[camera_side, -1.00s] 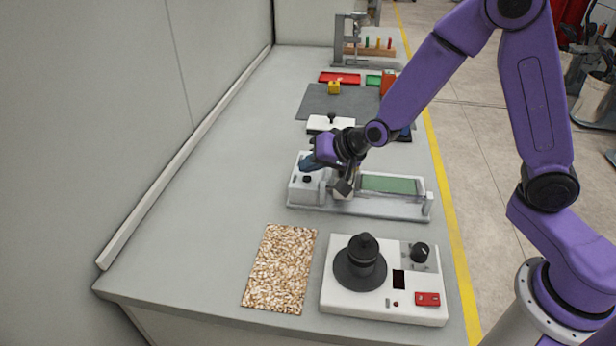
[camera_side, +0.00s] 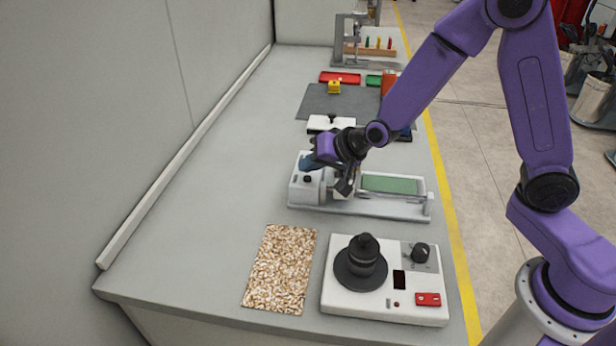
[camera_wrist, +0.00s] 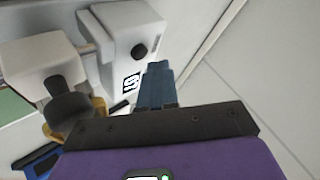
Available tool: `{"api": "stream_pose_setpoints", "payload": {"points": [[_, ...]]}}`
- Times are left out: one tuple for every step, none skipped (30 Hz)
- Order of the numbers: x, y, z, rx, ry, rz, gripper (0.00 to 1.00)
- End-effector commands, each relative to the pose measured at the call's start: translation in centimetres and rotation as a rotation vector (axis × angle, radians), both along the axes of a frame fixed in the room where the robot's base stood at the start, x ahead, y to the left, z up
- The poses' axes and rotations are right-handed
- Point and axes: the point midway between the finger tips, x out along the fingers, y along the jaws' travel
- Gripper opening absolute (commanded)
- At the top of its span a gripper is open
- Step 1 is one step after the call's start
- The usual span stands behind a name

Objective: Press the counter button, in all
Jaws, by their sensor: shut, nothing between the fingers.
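The roller coater has a white end housing (camera_side: 305,188) at the left of its long base. A round black knob or button (camera_wrist: 138,52) is on the housing, and it also shows in the side view (camera_side: 307,179). A small white-on-black counter display (camera_wrist: 131,83) is on the housing in the wrist view; its digits are not clearly readable. I cannot tell whether the black part is the counter button. My gripper (camera_wrist: 158,68), with blue fingers, is shut and empty. In the side view its fingertips (camera_side: 307,163) are at the back of the housing; contact cannot be told.
The coater's green plate (camera_side: 390,185) lies to the right. A white hotplate-like device (camera_side: 335,293) with a black round top and a speckled mat (camera_side: 280,270) are in front. A white device (camera_side: 318,125) stands behind. The bench at left is clear.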

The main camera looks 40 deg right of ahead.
Motion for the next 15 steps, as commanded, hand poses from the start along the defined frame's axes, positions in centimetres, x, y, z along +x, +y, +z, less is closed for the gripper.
{"api": "stream_pose_setpoints", "payload": {"points": [[-1.2,-0.4,-1.8,-0.021,0.055,0.0,0.0],[-1.2,-0.4,-1.8,-0.021,0.055,0.0,0.0],[-1.2,-0.4,-1.8,-0.022,0.055,-0.001,0.0],[-1.2,-0.4,-1.8,-0.022,0.055,-0.001,0.0],[-1.1,-0.4,-1.8,-0.022,0.055,-0.001,0.0],[-1.1,-0.4,-1.8,-0.022,0.055,-0.001,0.0],[-1.1,-0.4,-1.8,-0.022,0.055,-0.001,0.0],[-1.1,-0.4,-1.8,-0.021,0.055,-0.001,0.0],[-1.1,-0.4,-1.6,-0.021,0.054,-0.001,0.0],[-1.1,-0.4,-1.5,-0.021,0.053,-0.002,0.0],[-1.1,-0.4,-1.3,-0.021,0.053,-0.003,0.0],[-1.1,-0.4,-1.0,-0.02,0.053,-0.003,0.0],[-1.0,-0.4,-0.7,-0.021,0.052,-0.004,0.0],[-1.0,-0.4,-0.5,-0.02,0.051,-0.003,0.0],[-1.1,-0.4,-0.1,-0.021,0.051,-0.003,0.0]]}}
